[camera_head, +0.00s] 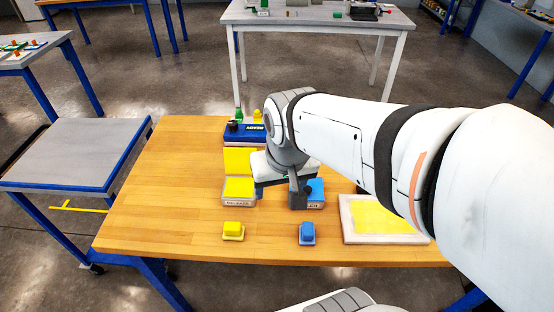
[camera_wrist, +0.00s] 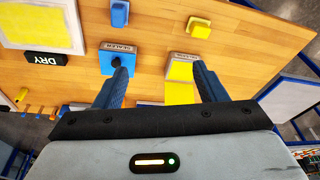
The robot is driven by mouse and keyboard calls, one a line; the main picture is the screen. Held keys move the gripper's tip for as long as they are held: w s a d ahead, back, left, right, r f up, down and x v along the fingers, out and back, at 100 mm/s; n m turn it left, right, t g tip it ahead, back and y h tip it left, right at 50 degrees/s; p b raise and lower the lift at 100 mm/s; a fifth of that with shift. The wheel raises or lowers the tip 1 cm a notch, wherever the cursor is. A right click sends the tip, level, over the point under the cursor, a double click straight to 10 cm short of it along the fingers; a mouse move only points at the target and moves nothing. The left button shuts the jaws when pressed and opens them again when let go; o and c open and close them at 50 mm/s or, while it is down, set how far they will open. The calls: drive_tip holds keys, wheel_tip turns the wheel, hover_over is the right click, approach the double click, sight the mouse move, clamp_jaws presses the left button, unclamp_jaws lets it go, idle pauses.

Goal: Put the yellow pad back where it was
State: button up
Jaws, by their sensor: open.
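A small yellow pad (camera_head: 233,228) sits on a pale yellow base near the front edge of the wooden table; it also shows at the top of the wrist view (camera_wrist: 200,27). My gripper (camera_head: 278,192) is open and empty above the table, behind the pad and to its right. In the wrist view its two blue fingers (camera_wrist: 158,72) are spread apart, with bare wood between them. The yellow box (camera_head: 238,190) labelled RELEASE stands behind the pad with a yellow panel (camera_head: 240,160) behind it. The blue SEALER box (camera_head: 316,190) is partly hidden by my gripper.
A blue pad (camera_head: 307,234) sits right of the yellow one. A pale-framed tray (camera_head: 346,222) with a yellow surface lies at the right, beside a DRY sign (camera_wrist: 47,59). A blue READY unit (camera_head: 247,133) stands at the back. The table's left side (camera_head: 160,200) is clear.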

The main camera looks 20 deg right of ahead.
drive_tip(key=shift+s+d+r+n+t, duration=0.15)
drive_tip(key=shift+s+d+r, duration=0.1)
drive_tip(key=shift+s, duration=0.25)
drive_tip(key=shift+s+d+r+n+t, duration=0.1)
drive_tip(key=shift+s+d+r+n, duration=0.15)
drive_tip(key=shift+s, duration=0.3)
drive_tip(key=shift+s+d+r+n+t, duration=0.1)
drive_tip(key=shift+s+d+r, duration=0.15)
drive_tip(key=shift+s, duration=0.25)
drive_tip(key=shift+c, duration=0.4)
